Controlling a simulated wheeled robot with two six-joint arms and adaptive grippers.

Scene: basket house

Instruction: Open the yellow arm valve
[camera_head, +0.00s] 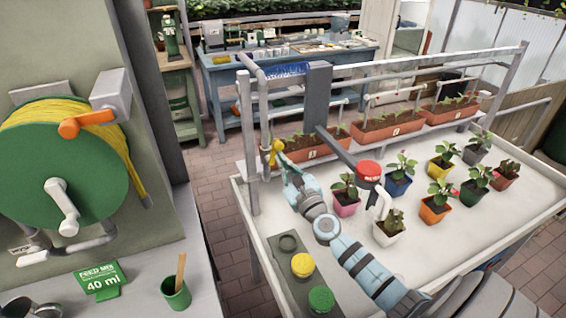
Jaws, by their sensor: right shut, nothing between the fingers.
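The yellow arm valve (276,150) sits on the grey pipe by the near left corner of the white plant table. Its small yellow lever hangs roughly upright beside the post. My right gripper (286,170) reaches up from the lower right, with its fingertips just below and right of the yellow lever. The fingers are shut and hold nothing. I cannot tell whether they touch the lever. My left gripper is out of view.
A green hose reel (50,170) with an orange lever (86,123) is at the left.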

